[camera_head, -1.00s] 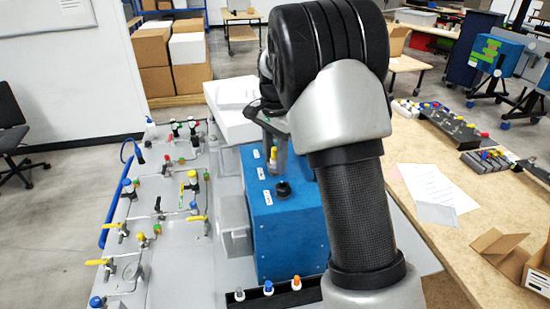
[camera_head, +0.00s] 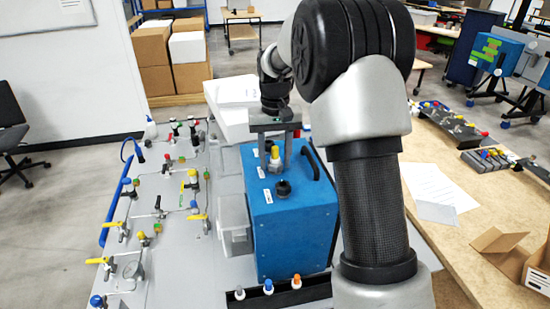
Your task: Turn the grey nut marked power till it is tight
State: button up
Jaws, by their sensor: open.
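A blue analyser box (camera_head: 290,232) stands on the grey bench. On its top is an upright fitting with a yellow tip (camera_head: 275,152) and a pale, greyish nut (camera_head: 275,164) at its base. A black round connector (camera_head: 283,188) sits nearer the front. Small white labels (camera_head: 268,196) run along the left edge of the top, too small to read, so I cannot confirm which one says power. My gripper (camera_head: 276,158) points down with its fingers apart, one to each side of the yellow-tipped fitting. I cannot tell whether either finger touches it.
A black handle (camera_head: 310,160) rises on the box's right side. A black rail (camera_head: 282,298) with white, blue and orange capped pieces lies in front. A panel of pipes and valves (camera_head: 165,240) is on the left. A wooden table (camera_head: 465,245) with papers is on the right.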

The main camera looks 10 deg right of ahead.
jog(key=n, duration=1.2)
jog(key=shift+n, duration=0.4)
jog(key=c, duration=1)
jog(key=m, duration=0.9)
jog(key=shift+m, duration=0.4)
jog(key=o, duration=1)
jog(key=shift+c, duration=0.2)
jog(key=shift+o, duration=0.2)
jog(key=shift+r, duration=0.1)
